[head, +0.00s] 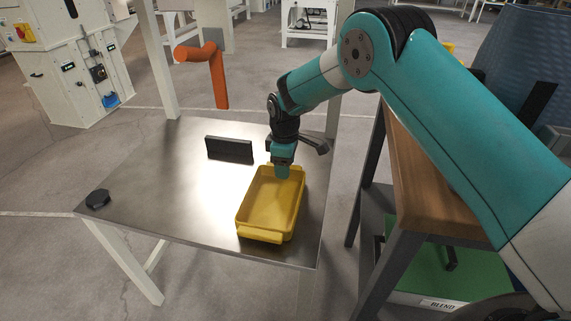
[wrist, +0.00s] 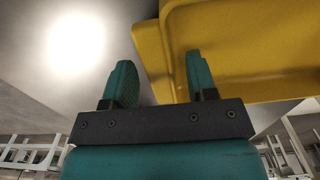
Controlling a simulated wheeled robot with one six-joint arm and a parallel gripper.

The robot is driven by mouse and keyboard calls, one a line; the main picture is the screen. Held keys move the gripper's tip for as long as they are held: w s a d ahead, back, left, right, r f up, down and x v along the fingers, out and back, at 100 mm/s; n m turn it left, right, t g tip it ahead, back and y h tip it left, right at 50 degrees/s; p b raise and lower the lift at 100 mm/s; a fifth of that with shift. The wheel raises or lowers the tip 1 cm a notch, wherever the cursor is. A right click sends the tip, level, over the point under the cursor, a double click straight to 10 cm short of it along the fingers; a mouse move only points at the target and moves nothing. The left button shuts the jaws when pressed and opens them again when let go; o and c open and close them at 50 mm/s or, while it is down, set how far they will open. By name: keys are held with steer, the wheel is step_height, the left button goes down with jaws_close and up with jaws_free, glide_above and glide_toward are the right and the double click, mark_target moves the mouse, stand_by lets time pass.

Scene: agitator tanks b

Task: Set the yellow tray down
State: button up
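The yellow tray (head: 270,203) is level on the metal table, near its right front corner; I see no clear gap beneath it. My gripper (head: 283,172) is at the far end of the tray, pointing down at its rim. In the wrist view the fingers of my gripper (wrist: 162,82) stand apart. The edge of the yellow tray (wrist: 240,45) passes between them: the right finger is over the tray's side and the left finger is over bare metal. A gap shows beside the edge, so the fingers do not look clamped. The fingertips are hard to see in the head view.
The metal table (head: 165,195) also carries a dark upright block (head: 229,149) behind the tray and a black knob-like piece (head: 97,198) at the left corner. An orange bent pipe (head: 215,75) stands behind. A wooden-topped bench (head: 425,175) is close on the right. The table's left middle is clear.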

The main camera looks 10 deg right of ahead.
step_height(320, 180, up, 12)
steer(key=r+p, duration=0.1)
steer(key=p, duration=0.1)
steer(key=s+d+r+m+y, duration=0.2)
steer(key=s+r+m, duration=0.1)
steer(key=s+r, duration=0.95)
steer(key=s+d+m+y, duration=0.1)
steer(key=s, duration=1.1)
steer(key=s+d+m+y, duration=0.1)
steer(key=s+d+m, duration=0.1)
steer(key=s, duration=1)
steer(key=shift+r+m, duration=0.3)
steer(key=shift+s, duration=0.1)
step_height(320, 180, up, 17)
steer(key=p, duration=1.7)
steer(key=shift+r, duration=0.15)
